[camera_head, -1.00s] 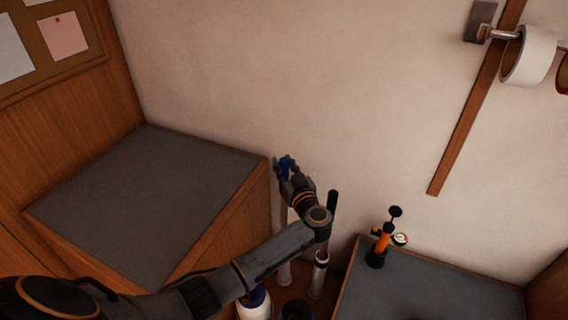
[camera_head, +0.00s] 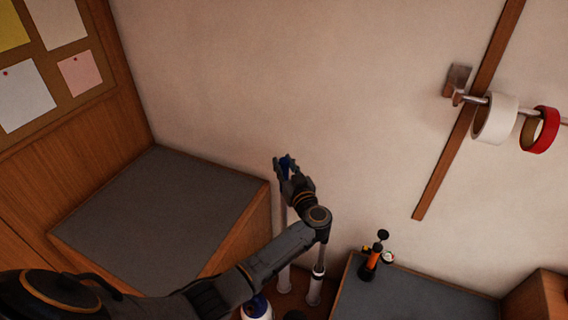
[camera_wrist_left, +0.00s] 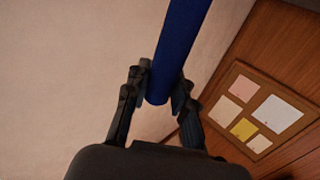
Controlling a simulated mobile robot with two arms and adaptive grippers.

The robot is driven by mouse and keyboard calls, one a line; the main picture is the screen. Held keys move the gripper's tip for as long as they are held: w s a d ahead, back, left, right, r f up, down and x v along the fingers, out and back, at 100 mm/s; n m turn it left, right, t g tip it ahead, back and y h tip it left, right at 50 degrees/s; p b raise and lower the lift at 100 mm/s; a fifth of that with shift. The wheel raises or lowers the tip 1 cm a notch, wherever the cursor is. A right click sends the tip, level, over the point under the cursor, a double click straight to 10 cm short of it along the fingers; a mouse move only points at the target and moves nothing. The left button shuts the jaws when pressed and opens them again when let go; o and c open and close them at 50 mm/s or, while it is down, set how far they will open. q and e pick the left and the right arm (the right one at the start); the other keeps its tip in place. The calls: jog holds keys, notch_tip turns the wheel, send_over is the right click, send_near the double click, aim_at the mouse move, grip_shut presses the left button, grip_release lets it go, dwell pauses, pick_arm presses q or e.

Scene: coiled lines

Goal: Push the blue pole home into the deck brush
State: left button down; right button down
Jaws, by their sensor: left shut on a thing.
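The blue pole (camera_wrist_left: 180,45) fills the upper middle of the left wrist view. One rounded end sits between the fingers and the other end runs out of the picture. My left gripper (camera_wrist_left: 160,88) is shut on it. In the head view, my left gripper (camera_head: 285,168) is near the wall with a small bit of blue pole (camera_head: 287,162) showing between its fingers. A pale upright pole (camera_head: 283,240) stands just below the gripper. I cannot make out the deck brush. My right gripper is not in view.
A grey-topped cabinet (camera_head: 150,215) stands left and a lower grey bench (camera_head: 410,298) right, with an orange and black pump (camera_head: 372,257) on it. Another pale pole (camera_head: 316,287) and a white-and-blue bottle (camera_head: 257,307) stand in the gap. Tape rolls (camera_head: 495,120) hang at right.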

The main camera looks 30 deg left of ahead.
pick_arm(q)
notch_tip(320, 180, up, 5)
jog(key=p, duration=0.3)
jog(key=shift+r+p, duration=0.15)
jog(key=shift+p, duration=0.15)
jog(key=shift+r+b, duration=0.3)
jog(key=shift+b, duration=0.05)
notch_tip(320, 180, up, 7)
jog(key=shift+r, duration=0.2)
